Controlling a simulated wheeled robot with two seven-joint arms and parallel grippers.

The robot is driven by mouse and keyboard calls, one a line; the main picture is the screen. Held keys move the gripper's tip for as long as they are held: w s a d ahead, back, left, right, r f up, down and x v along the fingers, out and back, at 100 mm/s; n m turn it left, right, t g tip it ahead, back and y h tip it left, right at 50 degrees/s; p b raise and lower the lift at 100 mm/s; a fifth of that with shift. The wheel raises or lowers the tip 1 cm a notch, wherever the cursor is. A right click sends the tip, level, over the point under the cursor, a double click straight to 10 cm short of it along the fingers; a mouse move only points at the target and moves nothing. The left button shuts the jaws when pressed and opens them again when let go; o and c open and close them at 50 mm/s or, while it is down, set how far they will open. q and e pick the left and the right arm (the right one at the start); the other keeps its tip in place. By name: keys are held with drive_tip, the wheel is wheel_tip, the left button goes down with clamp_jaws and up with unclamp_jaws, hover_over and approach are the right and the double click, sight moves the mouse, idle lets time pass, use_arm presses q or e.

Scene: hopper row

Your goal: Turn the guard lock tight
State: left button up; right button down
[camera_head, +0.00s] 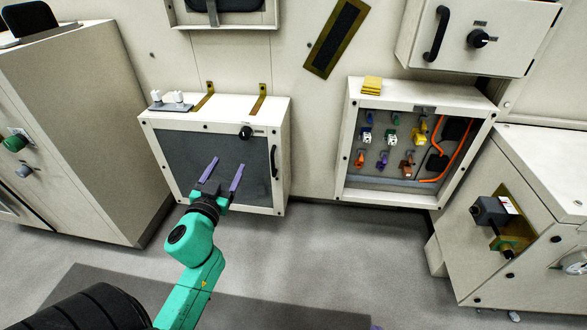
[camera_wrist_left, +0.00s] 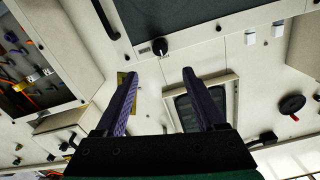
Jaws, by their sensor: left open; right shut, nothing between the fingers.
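A black knob (camera_head: 245,132), likely the guard lock, sits at the top right of the left box's dark-windowed door (camera_head: 210,165). A small label lies beside it. The knob also shows in the left wrist view (camera_wrist_left: 159,46), beyond the fingers. Its exact turn is too small to read. My left gripper (camera_head: 222,172) is open and empty, with two purple fingers pointing at the door below and left of the knob. The fingers are apart from the knob. A small purple tip (camera_head: 375,327), likely my right gripper, shows at the bottom edge; the rest is out of frame.
The door has a black handle (camera_head: 273,160) at its right. White pieces on a grey plate (camera_head: 170,107) and brass brackets (camera_head: 262,98) are on the box top. An open box (camera_head: 345,165) of coloured connectors hangs to the right. Another knob (camera_head: 478,39) is on the upper right cabinet.

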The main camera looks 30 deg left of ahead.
sight(244, 136)
use_arm(q)
drive_tip(key=b+x, duration=0.1)
drive_tip(key=x, duration=1.3)
drive_tip(key=shift+w+a+r+b, duration=0.1)
drive_tip(key=shift+w+b, duration=0.05)
drive_tip(key=shift+b, duration=0.15)
clamp_jaws()
use_arm(e)
drive_tip(key=shift+s+a+f+t, duration=0.1)
drive_tip(key=shift+a+f+t, duration=0.4)
drive_tip(key=shift+f+t, duration=0.1)
